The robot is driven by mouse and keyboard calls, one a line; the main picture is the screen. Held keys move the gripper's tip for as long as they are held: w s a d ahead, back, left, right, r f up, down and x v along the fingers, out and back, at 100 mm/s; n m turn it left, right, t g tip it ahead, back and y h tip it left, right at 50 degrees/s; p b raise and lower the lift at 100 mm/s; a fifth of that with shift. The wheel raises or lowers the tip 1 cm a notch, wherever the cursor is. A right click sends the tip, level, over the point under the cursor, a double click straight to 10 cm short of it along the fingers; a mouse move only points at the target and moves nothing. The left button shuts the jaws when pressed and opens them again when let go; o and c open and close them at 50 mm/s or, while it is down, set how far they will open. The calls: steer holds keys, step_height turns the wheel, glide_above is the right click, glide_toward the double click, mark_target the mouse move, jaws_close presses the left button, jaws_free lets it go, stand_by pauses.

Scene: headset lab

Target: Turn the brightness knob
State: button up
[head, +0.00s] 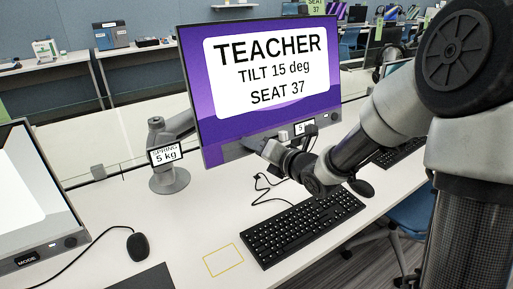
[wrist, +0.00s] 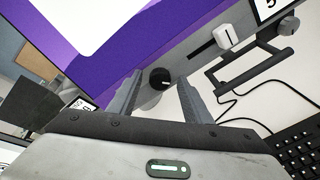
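The monitor (head: 262,80) shows a purple screen reading TEACHER, TILT 15 deg, SEAT 37. A round black knob (wrist: 160,78) with a pale mark sits on the monitor's grey lower bezel; no label on it is readable. My gripper (wrist: 160,80) is open, with one finger on either side of the knob in the wrist view. I cannot tell whether the fingers touch it. In the head view my gripper (head: 256,145) is at the lower bezel and hides the knob.
A white slider (wrist: 228,38) in a dark slot and a grey bar handle (wrist: 240,72) lie right of the knob. A keyboard (head: 302,226), a mouse (head: 139,246) and a cable are on the desk. Another monitor (head: 38,200) stands at left. The monitor's arm base (head: 169,180) stands behind.

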steer(key=c, duration=1)
steer(key=shift+m, duration=0.3)
steer(key=m, duration=2.1)
steer(key=shift+f+b, duration=0.15)
steer(key=shift+b, duration=0.15)
steer(key=shift+m, duration=0.3)
steer(key=o, duration=1.1)
